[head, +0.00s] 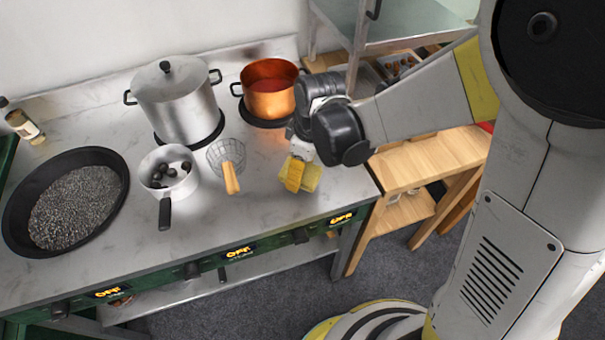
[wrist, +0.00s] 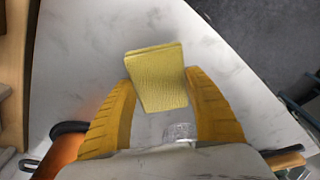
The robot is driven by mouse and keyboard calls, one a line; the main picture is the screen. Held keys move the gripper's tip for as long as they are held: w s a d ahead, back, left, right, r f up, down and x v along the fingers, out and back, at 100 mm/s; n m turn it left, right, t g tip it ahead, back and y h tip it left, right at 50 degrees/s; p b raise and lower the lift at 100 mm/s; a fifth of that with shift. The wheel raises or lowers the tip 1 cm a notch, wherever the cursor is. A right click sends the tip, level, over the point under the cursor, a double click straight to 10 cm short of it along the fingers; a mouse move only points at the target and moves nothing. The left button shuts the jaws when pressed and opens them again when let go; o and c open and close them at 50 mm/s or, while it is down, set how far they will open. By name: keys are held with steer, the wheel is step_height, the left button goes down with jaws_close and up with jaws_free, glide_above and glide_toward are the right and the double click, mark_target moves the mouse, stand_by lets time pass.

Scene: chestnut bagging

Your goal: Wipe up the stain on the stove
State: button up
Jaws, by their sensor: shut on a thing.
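A yellow sponge (head: 312,180) is held between the orange fingers of my gripper (head: 296,174), over the front right part of the stove top (head: 260,205). In the wrist view, the sponge (wrist: 158,82) sits between the two fingertips, with the pale marbled stove top (wrist: 85,60) behind it. My gripper is shut on the sponge. I cannot tell whether the sponge touches the surface. I cannot make out a clear stain; an orange tint shows on the stove top beside the copper pot, and my gripper and sponge hide part of the surface.
The copper pot (head: 268,97) with red liquid stands behind my gripper. A wire skimmer (head: 229,165) with a wooden handle lies to its left. Farther left are a saucepan (head: 168,185), a lidded steel pot (head: 177,110) and a wide black pan (head: 20,205). A wooden table (head: 425,160) stands right.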

steer(key=shift+r+p, duration=1.35)
steer(key=shift+r, duration=0.75)
steer(key=shift+f, duration=0.1)
